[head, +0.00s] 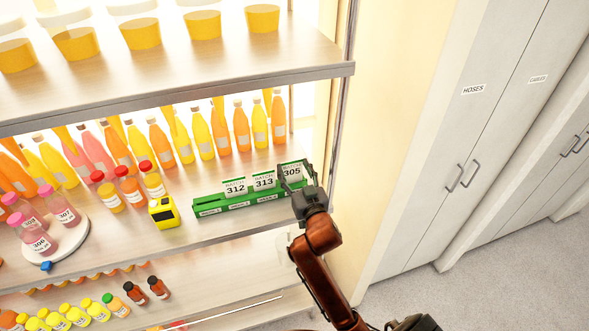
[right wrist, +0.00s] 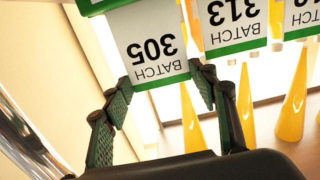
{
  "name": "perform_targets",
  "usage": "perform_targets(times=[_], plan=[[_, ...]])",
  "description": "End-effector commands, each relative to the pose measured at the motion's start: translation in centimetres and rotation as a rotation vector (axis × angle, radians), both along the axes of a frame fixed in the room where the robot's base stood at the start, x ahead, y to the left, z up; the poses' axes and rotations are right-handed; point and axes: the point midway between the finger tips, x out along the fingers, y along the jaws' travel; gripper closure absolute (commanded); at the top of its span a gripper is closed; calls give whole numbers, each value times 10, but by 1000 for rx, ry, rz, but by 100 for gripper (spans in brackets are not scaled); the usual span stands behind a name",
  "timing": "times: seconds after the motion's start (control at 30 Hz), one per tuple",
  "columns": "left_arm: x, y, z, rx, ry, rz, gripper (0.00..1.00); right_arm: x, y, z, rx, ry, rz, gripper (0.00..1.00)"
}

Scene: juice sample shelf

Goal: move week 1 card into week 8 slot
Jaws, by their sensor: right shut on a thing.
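A green rack (head: 220,205) stands on the middle shelf, with small white labels on its front that are too small to read surely. White cards with green top bands stand in it: BATCH 312 (head: 235,187) and BATCH 313 (head: 263,181). The BATCH 305 card (head: 292,171) is upright at the rack's right end. My right gripper (head: 296,178) is shut on this card, its fingers at both sides of it in the right wrist view (right wrist: 158,88). Whether the card's lower edge is seated in the rack is unclear. My left gripper is not in view.
A yellow device (head: 164,212) and a round white stand (head: 62,240) with bottles are left of the rack. Juice bottles (head: 222,130) line the shelf behind it. A metal shelf post (head: 341,110) rises close on the right.

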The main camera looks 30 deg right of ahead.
Motion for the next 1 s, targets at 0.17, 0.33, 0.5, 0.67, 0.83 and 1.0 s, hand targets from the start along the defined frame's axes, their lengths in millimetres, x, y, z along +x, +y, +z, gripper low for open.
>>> perform_targets(times=[0.17, 0.33, 0.5, 0.67, 0.83, 1.0], plan=[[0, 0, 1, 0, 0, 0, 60, 0, 0, 0, 0, 0, 0, 68], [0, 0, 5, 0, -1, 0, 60, 0, 0, 1, 0, 1, 0, 68], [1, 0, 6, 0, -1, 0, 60, 0, 0, 0, 0, -1, 0, 68], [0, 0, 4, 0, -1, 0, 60, 0, 0, -2, 0, 0, 0, 68], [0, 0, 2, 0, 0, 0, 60, 0, 0, -6, 0, 1, 0, 68], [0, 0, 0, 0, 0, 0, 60, 0, 0, -10, 0, 1, 0, 68]])
